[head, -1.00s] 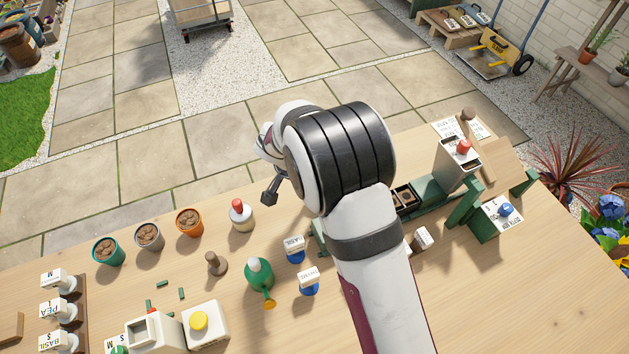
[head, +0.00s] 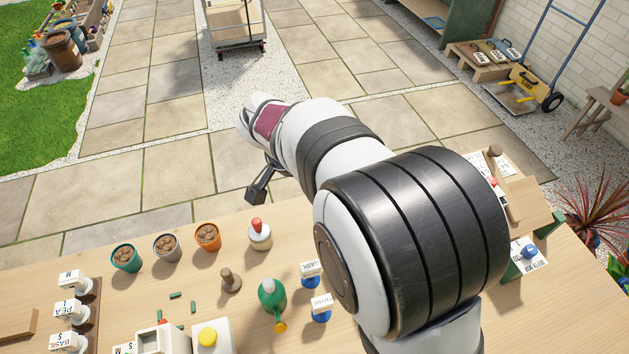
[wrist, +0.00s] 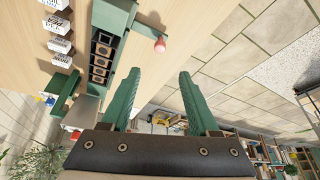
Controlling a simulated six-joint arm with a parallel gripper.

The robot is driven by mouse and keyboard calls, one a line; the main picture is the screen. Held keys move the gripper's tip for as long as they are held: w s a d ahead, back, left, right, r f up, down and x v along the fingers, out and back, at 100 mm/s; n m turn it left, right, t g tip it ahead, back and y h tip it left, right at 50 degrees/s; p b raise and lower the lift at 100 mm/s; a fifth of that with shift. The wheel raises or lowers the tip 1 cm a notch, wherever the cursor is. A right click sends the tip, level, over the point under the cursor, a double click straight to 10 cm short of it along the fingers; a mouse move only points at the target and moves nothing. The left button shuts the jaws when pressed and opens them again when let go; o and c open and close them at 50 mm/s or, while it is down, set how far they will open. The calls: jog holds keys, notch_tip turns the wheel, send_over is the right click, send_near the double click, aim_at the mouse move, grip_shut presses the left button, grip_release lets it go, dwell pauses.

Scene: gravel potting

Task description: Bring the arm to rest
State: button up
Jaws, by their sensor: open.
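My gripper (head: 257,192) is raised beyond the far edge of the wooden table (head: 80,262), over the paving. In the wrist view its two green fingers (wrist: 162,95) stand wide apart with nothing between them. In the head view the joints of my arm hide part of the table's right half.
Three pots, green (head: 126,258), grey (head: 167,247) and orange (head: 207,237), stand along the table. A red-topped bottle (head: 260,236), a wooden stamp (head: 230,282) and a green watering can (head: 272,296) stand nearby. A green rack (wrist: 105,50) shows in the wrist view. Open paving lies beyond.

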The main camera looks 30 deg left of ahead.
jog(key=shift+v, duration=1.05)
jog(key=s+d+r+g, duration=0.1)
jog(key=d+r, duration=0.1)
jog(key=d, duration=0.5)
jog(key=s+d+r+g, duration=0.1)
jog(key=s+d, duration=0.1)
jog(key=d, duration=0.5)
jog(key=s+d+g+y, duration=0.1)
jog(key=s+d, duration=0.5)
jog(key=s, duration=0.2)
jog(key=s+d+m+g+y, duration=0.1)
jog(key=s+d+y, duration=0.1)
jog(key=s+d, duration=0.4)
jog(key=s, duration=0.3)
jog(key=shift+s+f, duration=0.3)
jog(key=shift+f, duration=0.05)
